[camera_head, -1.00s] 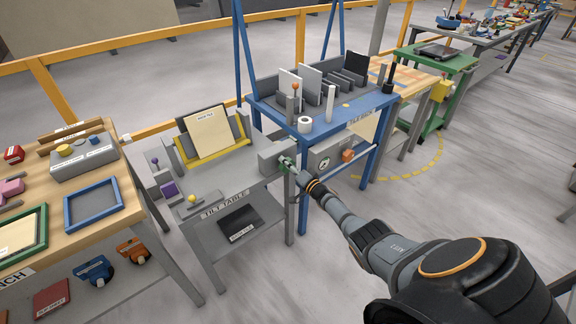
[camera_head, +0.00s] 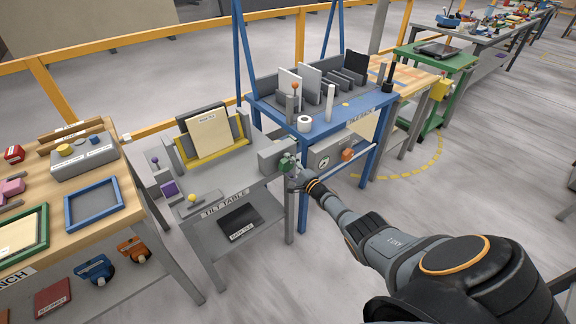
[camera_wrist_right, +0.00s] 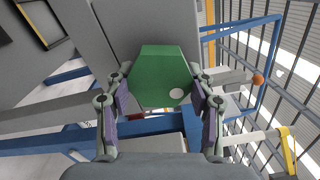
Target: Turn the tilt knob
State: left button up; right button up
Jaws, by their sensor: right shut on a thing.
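The tilt table (camera_head: 222,180) is a grey stand with a labelled front edge. A cream tile (camera_head: 209,135) leans on its tilted yellow-edged rest (camera_head: 214,153), with a grey backing behind it. The green tilt knob (camera_head: 287,163) is on the grey box at the table's right end. In the right wrist view, the knob (camera_wrist_right: 164,75) is a green six-sided block with a white dot near its lower right. My right gripper (camera_wrist_right: 161,84) is shut on the knob, one finger at each side. It also shows in the head view (camera_head: 292,175). My left gripper is out of view.
A blue tile rack (camera_head: 338,125) stands close on the right, with a gauge box and an orange knob (camera_head: 347,155) beside my right gripper. A wooden bench (camera_head: 122,179) with frames stands at left. Open floor lies in front.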

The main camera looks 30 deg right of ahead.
jog(key=shift+f+m, duration=0.1)
jog(key=shift+m, duration=0.5)
jog(key=o, duration=1.2)
jog(key=shift+s, duration=0.5)
jog(key=s, duration=0.7)
jog(key=s+d, duration=0.1)
jog(key=s, duration=0.3)
